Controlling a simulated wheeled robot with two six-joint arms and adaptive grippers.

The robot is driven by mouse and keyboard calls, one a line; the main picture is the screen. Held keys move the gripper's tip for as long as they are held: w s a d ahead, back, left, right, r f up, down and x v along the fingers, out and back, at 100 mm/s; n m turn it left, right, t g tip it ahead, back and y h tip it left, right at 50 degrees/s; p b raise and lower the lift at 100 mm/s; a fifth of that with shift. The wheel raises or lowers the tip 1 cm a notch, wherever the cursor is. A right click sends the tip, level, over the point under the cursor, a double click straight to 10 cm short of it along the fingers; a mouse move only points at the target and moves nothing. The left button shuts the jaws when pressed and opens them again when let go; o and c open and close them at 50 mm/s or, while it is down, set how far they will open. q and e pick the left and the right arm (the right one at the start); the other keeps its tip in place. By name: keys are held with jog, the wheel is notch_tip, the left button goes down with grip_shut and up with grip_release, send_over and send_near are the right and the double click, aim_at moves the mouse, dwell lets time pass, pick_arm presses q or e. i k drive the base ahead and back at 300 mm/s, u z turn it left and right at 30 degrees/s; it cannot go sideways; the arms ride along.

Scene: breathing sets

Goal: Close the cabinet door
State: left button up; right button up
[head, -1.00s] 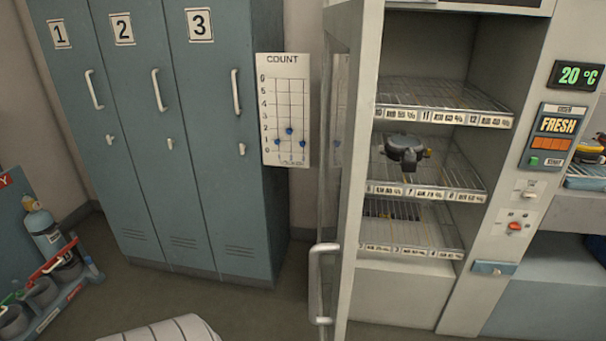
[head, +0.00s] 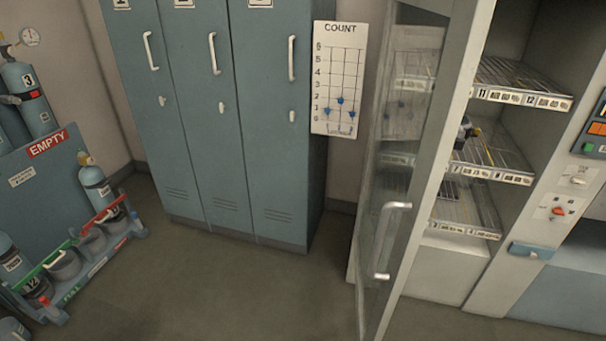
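The cabinet door (head: 407,170) is a glass panel in a pale frame, and it stands open, swung out toward me. Its white bar handle (head: 391,240) is on the lower part of the door. The cabinet behind it has wire shelves (head: 500,160) with numbered label strips, and a dark device (head: 463,133) on the middle shelf is partly hidden by the door frame. Neither of my grippers is in view.
Blue lockers (head: 215,120) stand shut at the back, with a COUNT board (head: 338,80) on their right side. A rack with cylinders (head: 95,185) and pots is at the left. The floor (head: 220,290) in front of the lockers is clear.

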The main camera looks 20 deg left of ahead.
aim_at(471, 20)
jog(key=u, duration=0.25)
jog(key=i, duration=0.5)
jog(key=z, duration=1.75)
